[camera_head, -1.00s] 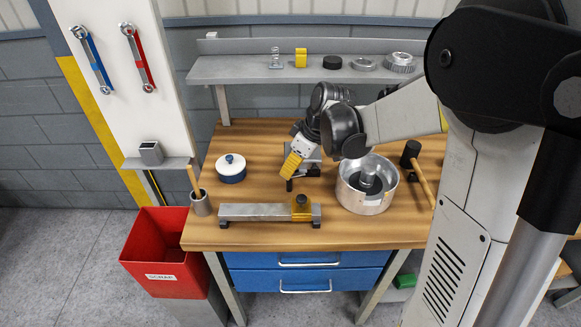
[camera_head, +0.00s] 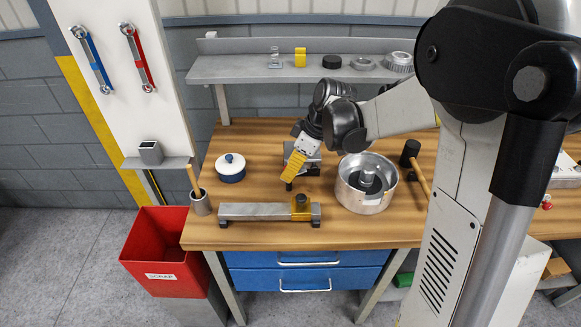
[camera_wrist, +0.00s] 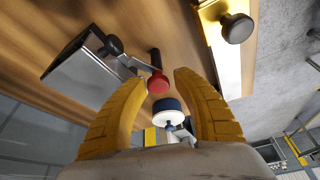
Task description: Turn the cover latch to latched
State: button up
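A small metal fixture (camera_head: 311,158) with dark feet stands on the bench, partly hidden behind my gripper (camera_head: 287,182). In the wrist view it shows as a grey box-shaped body (camera_wrist: 82,72) with a black knob (camera_wrist: 112,46) and a short arm ending in a red knob (camera_wrist: 157,84). I take this arm to be the cover latch; no marking shows its state. My gripper (camera_wrist: 158,80) is open, its yellow fingers apart and pointing down at the bench. The red knob appears between the fingertips in the wrist view; contact cannot be told.
A rail with a yellow slider (camera_head: 301,207) lies at the bench front. A blue-and-white lidded pot (camera_head: 231,168) and a cup with a wooden handle (camera_head: 201,203) are left. A round metal housing (camera_head: 365,198) and a mallet (camera_head: 411,154) are right. Bare wood (camera_head: 265,165) lies between pot and fixture.

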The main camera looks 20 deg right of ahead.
jog(key=shift+w+d+r, duration=0.1)
jog(key=shift+r, duration=0.05)
dwell(0.3)
jog(key=shift+d+r, duration=0.1)
jog(key=shift+r, duration=0.2)
jog(key=v, duration=0.7)
jog(key=shift+s, duration=0.3)
jog(key=shift+r, duration=0.1)
jog(key=s+a+r+m+t+h, duration=0.1)
jog(key=s+m+t, duration=0.1)
jog(key=s+m, duration=0.3)
jog(key=s+a+r+m+t+h, duration=0.1)
jog(key=s+m, duration=0.4)
jog(key=s, duration=0.8)
jog(key=shift+a+r+m+t+h, duration=0.15)
jog(key=shift+a+m+t+h, duration=0.15)
jog(key=shift+a+t+h, duration=0.35)
jog(key=shift+d, duration=0.1)
